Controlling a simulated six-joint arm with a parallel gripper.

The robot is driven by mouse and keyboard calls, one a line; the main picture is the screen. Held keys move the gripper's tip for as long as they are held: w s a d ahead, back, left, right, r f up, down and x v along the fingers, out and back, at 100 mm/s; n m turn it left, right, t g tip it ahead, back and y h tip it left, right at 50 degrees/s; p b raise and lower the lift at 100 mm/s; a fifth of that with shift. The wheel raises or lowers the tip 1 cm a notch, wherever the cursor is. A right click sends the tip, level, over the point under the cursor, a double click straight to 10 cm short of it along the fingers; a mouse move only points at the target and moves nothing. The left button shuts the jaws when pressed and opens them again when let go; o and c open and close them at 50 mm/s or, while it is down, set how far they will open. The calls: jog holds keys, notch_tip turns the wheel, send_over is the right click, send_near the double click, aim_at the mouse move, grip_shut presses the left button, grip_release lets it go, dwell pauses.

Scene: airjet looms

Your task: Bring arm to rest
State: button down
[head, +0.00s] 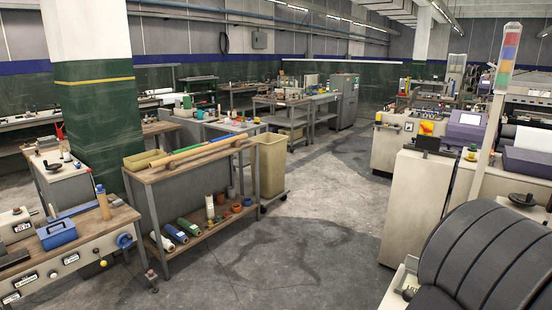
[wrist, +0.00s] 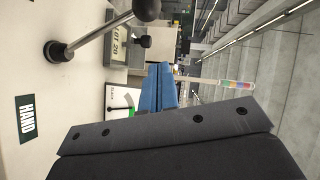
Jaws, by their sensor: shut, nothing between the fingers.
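In the wrist view my gripper (wrist: 165,128) shows as a large dark grey block with several screws along its face, filling the lower part of the picture. It is shut and holds nothing. No part of my arm is clearly seen in the head view.
The wrist view is turned sideways. It shows a lever (wrist: 102,33) with a black ball knob, a "HAND" label (wrist: 26,119) and a blue object (wrist: 158,88). The floor (head: 290,240) is clear.

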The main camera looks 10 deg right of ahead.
jog(key=s+d+f+m+t, duration=0.2)
jog(key=s+d+f+m, duration=0.1)
jog(key=s, duration=0.4)
jog(key=s+d+f+m+t, duration=0.1)
jog(key=s+d+f+m, duration=0.1)
jog(key=s, duration=0.5)
jog(key=shift+s+d+f+m+t+h, duration=0.4)
jog(key=shift+d+f, duration=0.15)
jog(key=shift+d, duration=0.1)
